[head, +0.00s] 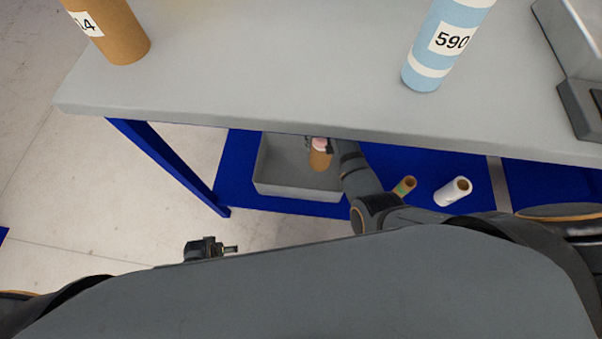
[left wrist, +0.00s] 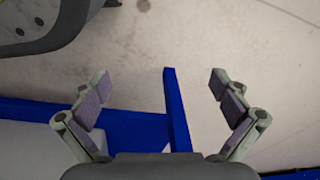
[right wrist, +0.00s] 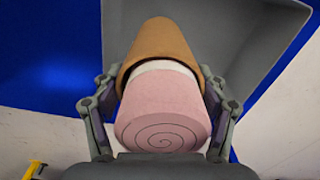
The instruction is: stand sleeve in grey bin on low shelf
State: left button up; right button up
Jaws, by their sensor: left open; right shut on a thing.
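The sleeve (head: 320,158) is a brown cardboard tube with a rolled pink foam piece (right wrist: 160,120) and a white band showing at one end. My right gripper (head: 333,146) is shut on it, one finger on each side in the right wrist view. The sleeve is tilted, at the right part of the grey bin (head: 300,187) on the blue low shelf (head: 233,180). Whether it touches the bin floor cannot be told. My left gripper (left wrist: 158,80) is open and empty, above the pale floor near a blue leg.
The grey tabletop (head: 270,90) overhangs the bin. On it stand a brown tube (head: 122,40) and a blue tube labelled 590 (head: 425,70), with a grey box at right. A brown tube (head: 405,186) and a white roll (head: 453,191) lie right of my right arm.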

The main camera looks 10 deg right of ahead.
notch_tip(320, 180, down, 4)
jog(key=b, duration=0.4)
jog(key=shift+f, duration=0.1)
pick_arm(q)
jog(key=w+d+r+h+b, duration=0.1)
jog(key=w+d+r+b, duration=0.1)
jog(key=r, duration=0.5)
jog(key=w+d+r+b, duration=0.1)
jog(key=d+r+b, duration=0.15)
jog(key=r, duration=0.45)
pick_arm(e)
notch_tip(320, 180, down, 3)
jog(key=shift+r+p, duration=0.1)
jog(key=shift+p, duration=0.35)
jog(key=shift+f+b, duration=0.25)
jog(key=shift+b, duration=0.1)
notch_tip(320, 180, down, 2)
jog(key=b, duration=0.2)
jog(key=shift+f+b, duration=0.1)
jog(key=shift+b, duration=0.25)
jog(key=shift+f+b, duration=0.75)
jog(key=shift+b, duration=0.3)
jog(key=shift+r, duration=0.1)
pick_arm(q)
jog(key=w+d+f+t+h, duration=0.1)
jog(key=w+d+f+t, duration=0.1)
jog(key=w+t, duration=0.4)
jog(key=shift+w+t, duration=0.3)
jog(key=shift+w, duration=0.3)
